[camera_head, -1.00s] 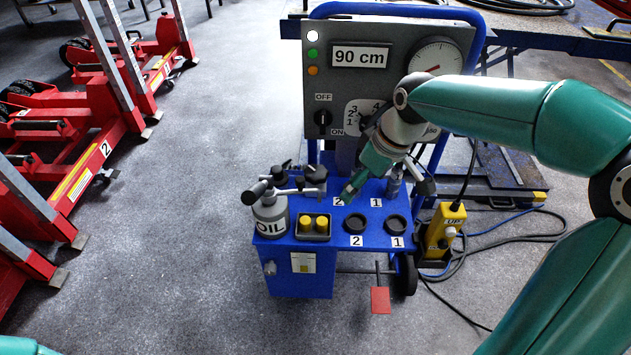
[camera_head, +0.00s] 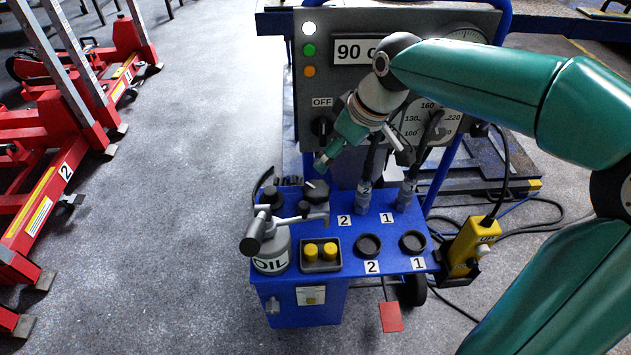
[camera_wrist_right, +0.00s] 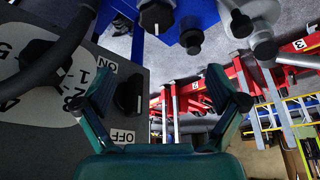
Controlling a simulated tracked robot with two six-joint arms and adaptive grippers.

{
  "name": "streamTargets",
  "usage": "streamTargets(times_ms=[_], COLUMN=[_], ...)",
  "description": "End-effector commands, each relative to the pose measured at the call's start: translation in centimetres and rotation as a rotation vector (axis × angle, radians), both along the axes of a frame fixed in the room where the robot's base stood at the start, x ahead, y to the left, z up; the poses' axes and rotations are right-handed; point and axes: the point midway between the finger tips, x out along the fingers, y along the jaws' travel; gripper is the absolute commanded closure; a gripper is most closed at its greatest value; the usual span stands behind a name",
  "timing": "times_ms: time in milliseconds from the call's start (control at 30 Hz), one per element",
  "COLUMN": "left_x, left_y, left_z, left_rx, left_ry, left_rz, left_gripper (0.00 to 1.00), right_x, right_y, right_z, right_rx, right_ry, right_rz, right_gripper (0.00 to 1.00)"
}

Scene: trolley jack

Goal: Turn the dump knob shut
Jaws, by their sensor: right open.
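A black round knob with a white pointer mark (camera_head: 316,190), seemingly the dump knob, stands at the back left of the blue trolley top (camera_head: 335,255). It also shows at the top of the wrist view (camera_wrist_right: 156,16). I cannot read a label on it. My right gripper (camera_head: 323,161) reaches in from the right, its tip appearing just above this knob. In the wrist view its two fingers (camera_wrist_right: 168,92) are spread with nothing held between them. The knob appears beyond the fingertips. My left gripper is out of view.
The grey panel has an OFF/ON switch (camera_head: 321,127), which lies close to one finger in the wrist view (camera_wrist_right: 130,94). Red lifts (camera_head: 50,190) are at left.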

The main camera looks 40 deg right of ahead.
Motion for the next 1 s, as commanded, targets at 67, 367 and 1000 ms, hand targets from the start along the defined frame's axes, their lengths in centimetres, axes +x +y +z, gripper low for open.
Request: streamTargets(times_ms=[67, 367, 1000], left_x=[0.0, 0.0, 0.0], left_y=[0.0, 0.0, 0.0], left_z=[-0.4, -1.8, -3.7], left_rx=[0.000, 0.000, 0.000], left_ry=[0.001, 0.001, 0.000], left_rz=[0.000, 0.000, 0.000], left_gripper=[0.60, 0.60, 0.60], right_x=[-0.1, 1.4, 4.8], right_y=[-0.4, -0.5, 0.1], right_z=[-1.1, -6.7, -14.9], right_rx=[0.000, 0.001, 0.000], right_ry=[0.004, 0.007, 0.001], right_rz=[-0.011, -0.030, -0.035], right_gripper=[0.05, 0.05, 0.05])
